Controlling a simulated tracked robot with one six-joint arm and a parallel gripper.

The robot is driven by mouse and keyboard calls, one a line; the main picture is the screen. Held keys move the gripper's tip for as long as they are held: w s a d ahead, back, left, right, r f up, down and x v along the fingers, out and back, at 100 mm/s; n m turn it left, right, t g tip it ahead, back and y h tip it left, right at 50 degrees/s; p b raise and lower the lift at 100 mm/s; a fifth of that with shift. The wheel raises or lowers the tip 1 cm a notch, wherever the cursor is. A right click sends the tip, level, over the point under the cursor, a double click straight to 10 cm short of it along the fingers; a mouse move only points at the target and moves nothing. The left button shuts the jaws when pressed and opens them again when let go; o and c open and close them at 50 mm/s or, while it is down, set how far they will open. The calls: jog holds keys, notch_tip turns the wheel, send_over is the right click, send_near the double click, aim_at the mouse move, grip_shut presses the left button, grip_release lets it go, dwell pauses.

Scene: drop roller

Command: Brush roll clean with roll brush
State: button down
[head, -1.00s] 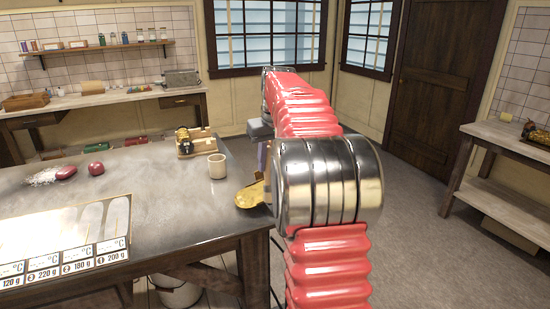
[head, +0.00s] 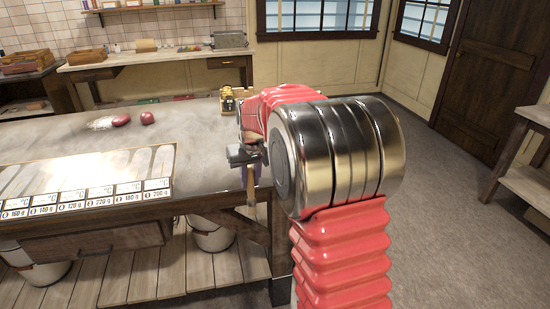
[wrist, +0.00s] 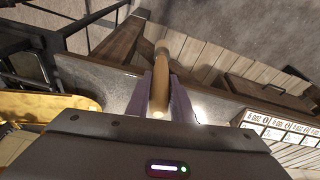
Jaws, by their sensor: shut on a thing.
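My gripper (wrist: 160,100) is shut on a wooden handle (wrist: 161,72), which stands between its two purple-grey fingers in the wrist view. This looks like the roll brush; no bristles can be made out. In the head view my gripper (head: 250,172) is over the table's right front corner, and the handle (head: 252,190) hangs down from it past the edge. A brass roller on a wooden stand (head: 229,100), likely the roll, sits on the table's far right, behind my gripper and partly hidden by my arm.
The grey table (head: 60,135) holds two dark red lumps (head: 147,118), white powder and a labelled board (head: 85,185). A curved brass tray (wrist: 50,105) lies left of my gripper in the wrist view. Buckets (head: 212,238) stand below. The floor at right is open.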

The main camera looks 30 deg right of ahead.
jog(key=s+a+f, duration=0.2)
jog(key=a+f, duration=0.3)
jog(key=a, duration=0.2)
jog(key=s+a+f+n, duration=0.1)
jog(key=s+a+f, duration=0.1)
jog(key=a+f, duration=0.3)
jog(key=a, duration=0.3)
jog(key=shift+s+a+f, duration=0.15)
jog(key=shift+s, duration=0.1)
jog(key=shift+a, duration=0.1)
